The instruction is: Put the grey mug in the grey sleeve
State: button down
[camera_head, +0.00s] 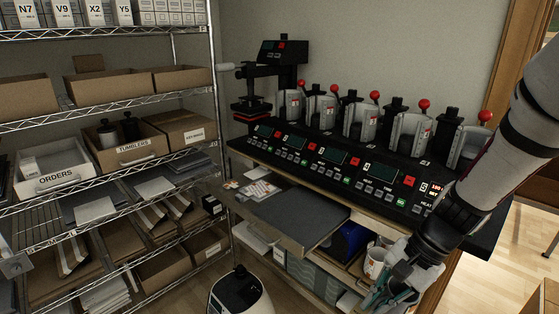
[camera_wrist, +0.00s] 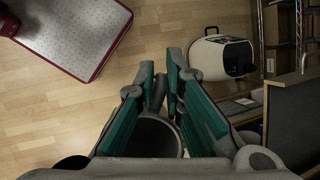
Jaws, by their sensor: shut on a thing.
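My gripper (camera_head: 392,287) is low at the right of the head view, in front of the shelf under the press bench. In the wrist view, its teal-padded fingers (camera_wrist: 160,88) are closed around a dark grey mug (camera_wrist: 155,138), with a dark curved part, seemingly its handle, between the pads. The mug is mostly hidden in the head view. A row of several grey sleeves stands on the press machine, among them the one at the right end (camera_head: 467,148) and its neighbour (camera_head: 408,138). Each has a red-knobbed lever. I cannot tell which sleeve is meant.
A white mug (camera_head: 374,263) stands on the shelf beside my gripper. A grey pull-out board (camera_head: 290,218) juts out below the control panels. Wire shelving (camera_head: 110,170) with boxes fills the left. The wrist view shows open wooden floor.

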jog(key=w+f+n+g+h, duration=0.1)
jog(key=w+f+n+g, duration=0.1)
jog(key=w+n, duration=0.3)
jog(key=w+f+n+g+h, duration=0.1)
jog(key=w+f+n, duration=0.4)
jog(key=w, duration=0.8)
jog(key=shift+w+g+h, duration=0.15)
jog(key=shift+g+h, duration=0.15)
jog(key=shift+g, duration=0.1)
